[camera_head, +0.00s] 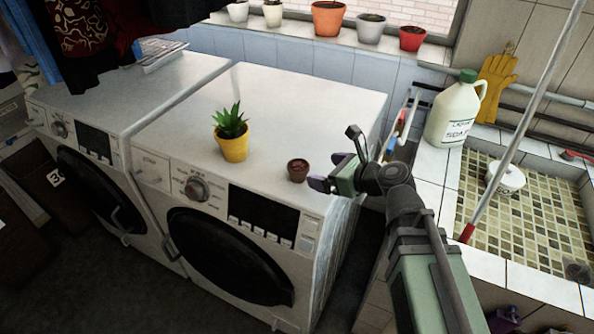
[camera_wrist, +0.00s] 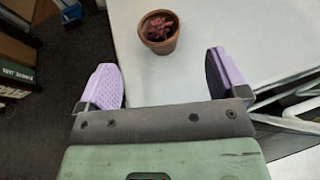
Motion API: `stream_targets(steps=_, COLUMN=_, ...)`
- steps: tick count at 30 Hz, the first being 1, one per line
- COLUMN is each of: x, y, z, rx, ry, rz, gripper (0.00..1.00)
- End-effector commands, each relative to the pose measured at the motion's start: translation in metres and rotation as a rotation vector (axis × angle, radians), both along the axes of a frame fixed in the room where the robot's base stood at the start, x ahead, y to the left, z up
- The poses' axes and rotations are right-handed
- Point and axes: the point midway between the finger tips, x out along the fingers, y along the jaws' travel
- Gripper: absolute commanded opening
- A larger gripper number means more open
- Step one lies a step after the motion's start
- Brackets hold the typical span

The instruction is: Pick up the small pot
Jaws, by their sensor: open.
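A small brown pot (camera_head: 297,170) stands upright near the front right corner of the top of the right washing machine. In the wrist view, the brown pot (camera_wrist: 158,40) holds a small reddish plant and sits ahead of the fingers, roughly centred between them. My gripper (camera_head: 328,172) is just right of the pot in the head view, over the machine's right edge. In the wrist view, the gripper (camera_wrist: 162,68) is open with its purple fingers wide apart and nothing between them. The pot appears clear of both fingers.
A yellow pot (camera_head: 233,148) with a green plant stands left of the brown pot. The white machine top (camera_head: 290,105) is otherwise clear. Several pots line the windowsill behind. A tiled sink (camera_head: 525,210), a white jug (camera_head: 453,112) and a slanted pole (camera_head: 520,125) are on the right.

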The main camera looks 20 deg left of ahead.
Motion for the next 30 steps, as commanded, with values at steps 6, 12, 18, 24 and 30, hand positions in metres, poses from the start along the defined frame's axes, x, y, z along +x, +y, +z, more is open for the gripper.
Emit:
stream_targets(steps=6, x=0.016, y=0.036, z=-0.020, rx=-0.002, ry=-0.002, rz=0.004, gripper=0.92)
stream_targets(steps=12, x=0.018, y=0.043, z=-0.022, rx=-0.002, ry=-0.002, rz=0.002, gripper=0.92)
stream_targets(steps=18, x=0.031, y=0.074, z=-0.040, rx=-0.003, ry=-0.002, rz=0.005, gripper=0.92)
stream_targets(steps=24, x=0.033, y=0.083, z=-0.040, rx=-0.002, ry=-0.002, rz=0.002, gripper=0.92)
stream_targets(steps=30, x=0.033, y=0.082, z=-0.039, rx=-0.002, ry=-0.002, rz=0.002, gripper=0.74)
